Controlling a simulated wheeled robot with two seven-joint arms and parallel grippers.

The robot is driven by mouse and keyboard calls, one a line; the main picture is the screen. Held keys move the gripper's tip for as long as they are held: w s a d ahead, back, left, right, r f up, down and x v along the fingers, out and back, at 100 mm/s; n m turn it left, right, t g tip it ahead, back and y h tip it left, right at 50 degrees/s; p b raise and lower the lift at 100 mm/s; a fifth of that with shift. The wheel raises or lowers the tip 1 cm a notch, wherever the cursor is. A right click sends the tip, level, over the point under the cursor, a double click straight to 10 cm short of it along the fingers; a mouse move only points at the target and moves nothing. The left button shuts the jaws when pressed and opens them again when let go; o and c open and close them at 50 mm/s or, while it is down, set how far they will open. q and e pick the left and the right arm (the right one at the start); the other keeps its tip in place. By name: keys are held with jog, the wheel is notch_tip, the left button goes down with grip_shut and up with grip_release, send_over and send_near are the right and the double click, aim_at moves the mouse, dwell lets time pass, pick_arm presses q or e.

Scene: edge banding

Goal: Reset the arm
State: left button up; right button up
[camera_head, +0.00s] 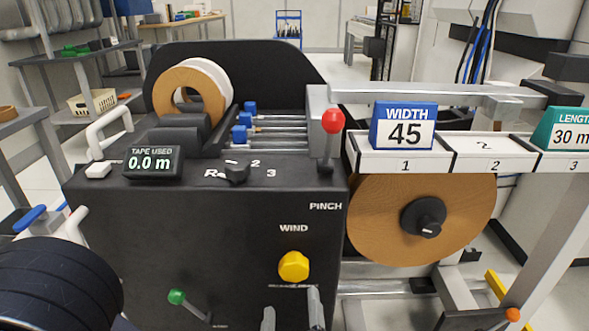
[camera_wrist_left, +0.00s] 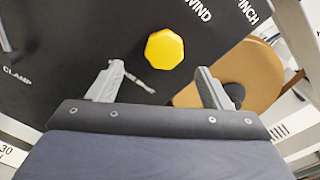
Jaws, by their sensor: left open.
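My left gripper (camera_head: 292,318) shows at the bottom edge of the head view, just below the yellow WIND knob (camera_head: 293,267). Its two grey fingers point up and are apart, with nothing between them. In the left wrist view the open fingers (camera_wrist_left: 158,85) are in front of the black machine panel, and the yellow knob (camera_wrist_left: 164,49) lies beyond them, a little above the gap. A dark rounded part of my arm fills the lower left of the head view. My right gripper is not seen.
The black machine (camera_head: 200,230) stands close ahead, with a red-knobbed PINCH lever (camera_head: 332,122), a green-knobbed lever (camera_head: 177,297) and a tape display (camera_head: 153,162). A large brown roll (camera_head: 420,225) hangs at the right, below the white numbered trays (camera_head: 405,165).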

pick_arm(q)
jog(key=a+f+n+g+y, duration=0.2)
jog(key=a+n+g+y, duration=0.3)
jog(key=a, duration=0.5)
jog(key=a+f+n+g+y, duration=0.2)
jog(key=a+n+g, duration=0.3)
jog(key=a, duration=0.4)
jog(key=s+a+f+n+g+h, duration=0.3)
jog(key=s+a+f+n+g, duration=0.15)
jog(key=s+n, duration=0.35)
jog(key=s+d+r+n+h+p, duration=0.1)
jog(key=s+d+r+n+h, duration=0.15)
jog(key=n+h, duration=0.5)
notch_tip(320, 180, up, 41)
jog(key=d+n+t+p, duration=0.1)
jog(key=n+p, duration=0.3)
jog(key=p, duration=3.4)
jog(key=shift+w+n+t+h, duration=0.3)
jog(key=shift+n+t+h, duration=0.05)
jog(key=shift+t, duration=0.3)
jog(key=shift+r, duration=0.1)
